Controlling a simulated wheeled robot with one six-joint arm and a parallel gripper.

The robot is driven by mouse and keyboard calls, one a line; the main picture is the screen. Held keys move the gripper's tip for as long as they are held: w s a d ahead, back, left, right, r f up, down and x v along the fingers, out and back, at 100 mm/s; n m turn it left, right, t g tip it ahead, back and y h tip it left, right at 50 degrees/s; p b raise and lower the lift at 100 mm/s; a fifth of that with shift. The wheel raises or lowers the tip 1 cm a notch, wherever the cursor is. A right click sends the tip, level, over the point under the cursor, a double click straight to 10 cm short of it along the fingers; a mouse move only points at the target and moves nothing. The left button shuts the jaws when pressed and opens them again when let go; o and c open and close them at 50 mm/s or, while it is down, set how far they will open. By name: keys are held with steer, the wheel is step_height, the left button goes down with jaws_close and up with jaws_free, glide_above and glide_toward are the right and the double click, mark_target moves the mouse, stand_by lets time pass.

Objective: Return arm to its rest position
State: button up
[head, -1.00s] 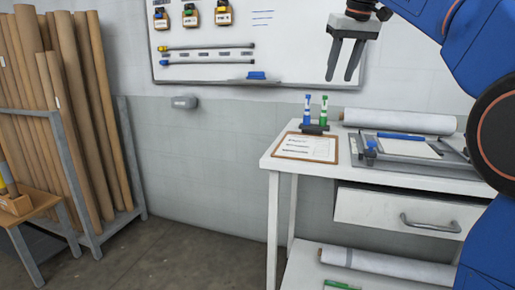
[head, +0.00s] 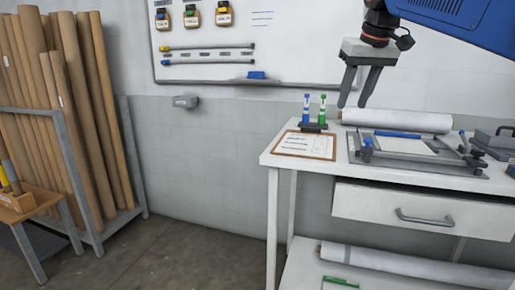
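My gripper (head: 355,105) hangs from the blue arm (head: 455,18) at the upper right of the head view. Its two grey fingers point down and stand apart with nothing between them. The fingertips appear in front of the wall, near the left end of a white roll (head: 396,121) on the table. I cannot tell the exact gap between the fingers and the roll.
The white table (head: 315,166) holds a clipboard (head: 305,145), two markers (head: 314,108) in a stand and a grey press frame (head: 420,179). A whiteboard (head: 290,50) hangs behind. Brown rolls (head: 88,120) stand in a rack at left. Floor between is clear.

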steer(key=s+d+f+m, duration=0.1)
steer(key=s+d+f, duration=0.1)
steer(key=s+f, duration=1.2)
steer(key=s+d+f, duration=0.1)
steer(key=s+f, duration=1.4)
steer(key=f, duration=0.8)
steer(key=shift+d+f+m+h, duration=0.15)
steer(key=shift+d+m+h, duration=0.25)
steer(key=shift+s, duration=0.1)
